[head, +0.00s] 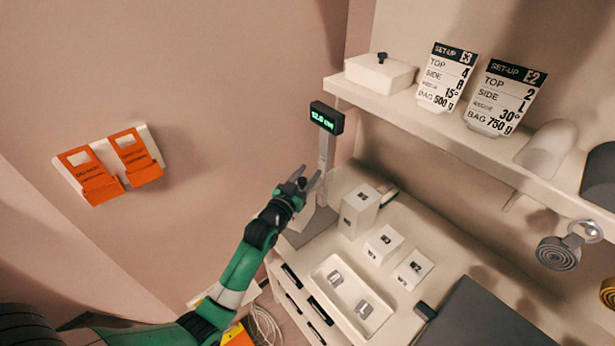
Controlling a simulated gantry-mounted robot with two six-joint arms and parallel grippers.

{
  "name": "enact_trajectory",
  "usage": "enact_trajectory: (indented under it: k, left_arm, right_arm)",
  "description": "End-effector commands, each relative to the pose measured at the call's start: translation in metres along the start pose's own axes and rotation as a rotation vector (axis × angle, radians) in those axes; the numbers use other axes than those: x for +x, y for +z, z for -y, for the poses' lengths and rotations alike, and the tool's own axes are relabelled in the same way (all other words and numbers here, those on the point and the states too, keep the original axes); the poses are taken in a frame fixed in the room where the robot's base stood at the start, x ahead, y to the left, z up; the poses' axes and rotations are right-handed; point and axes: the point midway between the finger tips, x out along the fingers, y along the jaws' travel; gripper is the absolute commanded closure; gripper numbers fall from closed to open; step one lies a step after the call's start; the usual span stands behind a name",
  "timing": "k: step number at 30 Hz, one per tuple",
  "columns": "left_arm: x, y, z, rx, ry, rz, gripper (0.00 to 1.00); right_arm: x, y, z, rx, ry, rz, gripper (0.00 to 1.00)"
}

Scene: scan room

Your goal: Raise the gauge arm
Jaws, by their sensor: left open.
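The gauge shows as an upright grey post (324,152) with a black box carrying a lit green display (326,118) on top. Its dark grey base (314,226) stands at the left end of the counter. My left gripper (309,177) is open in front of the lower post, its fingers pointing up and to the right. I see nothing between the fingers; I cannot tell whether they touch the gauge. The gauge arm cannot be made out clearly around the gripper. My right gripper is out of view.
White blocks (384,243) and a white tray (328,297) holding two small grey pieces stand right of the gauge. A shelf (440,123) with set-up cards (447,77) overhangs the counter. Orange holders (137,155) hang on the left wall.

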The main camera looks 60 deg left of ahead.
Motion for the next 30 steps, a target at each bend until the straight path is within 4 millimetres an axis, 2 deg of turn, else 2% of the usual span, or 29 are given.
enact_trajectory:
  k: [3,4,9,11,12,30]
  left_arm:
    - [-0.0003,-0.0003,0.0000,0.000,0.000,0.000,0.53]
    - [-0.0003,-0.0003,0.0000,0.000,0.000,0.000,0.57]
    - [-0.0004,-0.0003,-0.0001,0.000,0.000,0.000,0.87]
    - [-0.0005,-0.0003,-0.0001,0.000,0.000,0.000,0.98]
    - [-0.0005,-0.0003,-0.0001,0.000,0.000,0.000,1.00]
    - [-0.0006,-0.0004,-0.0001,0.000,0.000,-0.001,1.00]
  right_arm:
    - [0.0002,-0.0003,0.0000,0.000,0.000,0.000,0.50]
    - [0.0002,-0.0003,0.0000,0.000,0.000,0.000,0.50]
    - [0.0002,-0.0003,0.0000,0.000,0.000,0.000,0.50]
    - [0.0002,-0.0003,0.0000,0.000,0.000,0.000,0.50]
    - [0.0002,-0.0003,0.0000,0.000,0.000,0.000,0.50]
    - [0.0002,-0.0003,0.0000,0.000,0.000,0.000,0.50]
